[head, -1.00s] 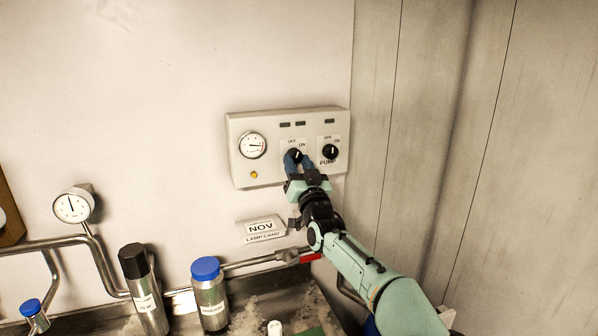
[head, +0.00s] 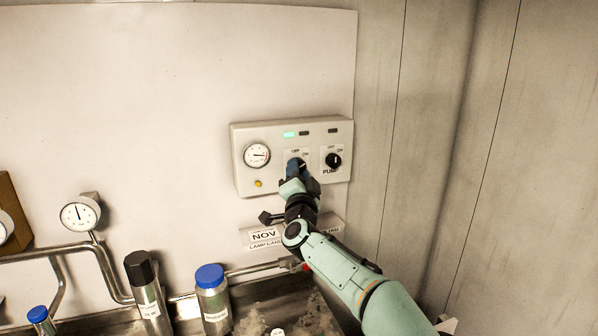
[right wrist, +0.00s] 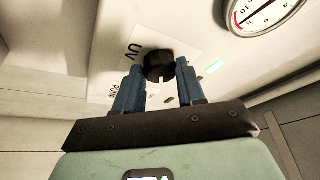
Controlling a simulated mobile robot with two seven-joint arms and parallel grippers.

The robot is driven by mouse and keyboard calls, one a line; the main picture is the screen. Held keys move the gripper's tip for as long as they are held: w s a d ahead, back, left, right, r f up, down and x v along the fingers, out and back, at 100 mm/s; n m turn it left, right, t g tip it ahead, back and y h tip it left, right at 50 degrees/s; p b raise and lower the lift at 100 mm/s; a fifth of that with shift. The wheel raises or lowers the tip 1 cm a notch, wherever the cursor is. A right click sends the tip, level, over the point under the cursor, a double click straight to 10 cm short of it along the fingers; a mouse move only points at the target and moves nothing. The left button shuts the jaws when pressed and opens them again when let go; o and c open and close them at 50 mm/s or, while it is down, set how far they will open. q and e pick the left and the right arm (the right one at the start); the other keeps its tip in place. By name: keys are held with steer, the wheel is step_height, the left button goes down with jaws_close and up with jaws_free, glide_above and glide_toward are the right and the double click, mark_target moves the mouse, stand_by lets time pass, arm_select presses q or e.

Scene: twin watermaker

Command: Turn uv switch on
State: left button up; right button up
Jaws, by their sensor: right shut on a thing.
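The UV switch is a black round knob (right wrist: 158,68) beside a "UV" label on the pale control panel (head: 245,182). In the head view my fingers mostly cover it. My right gripper (head: 298,168) is shut on this knob. In the right wrist view its two blue fingers (right wrist: 159,78) lie on either side of the knob, and a white mark shows on the knob's face. A green indicator light (head: 289,134) on the panel is lit; it also shows in the right wrist view (right wrist: 214,67). My left gripper is not in view.
The pump knob (head: 333,160) sits close to the right of my gripper. The wall above is clear.

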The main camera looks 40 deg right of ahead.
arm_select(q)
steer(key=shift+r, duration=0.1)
arm_select(e)
steer(key=shift+r, duration=0.15)
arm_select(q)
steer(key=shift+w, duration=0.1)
arm_select(e)
steer(key=o, duration=1.1)
steer(key=shift+c, duration=0.2)
arm_select(q)
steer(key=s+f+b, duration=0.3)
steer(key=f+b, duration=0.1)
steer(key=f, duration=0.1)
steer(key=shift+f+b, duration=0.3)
steer(key=shift+b, duration=0.05)
arm_select(e)
steer(key=v, duration=1.3)
steer(key=shift+s, duration=0.2)
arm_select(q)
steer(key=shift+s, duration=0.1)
arm_select(e)
steer(key=shift+a+f, duration=0.1)
steer(key=shift+f, duration=0.15)
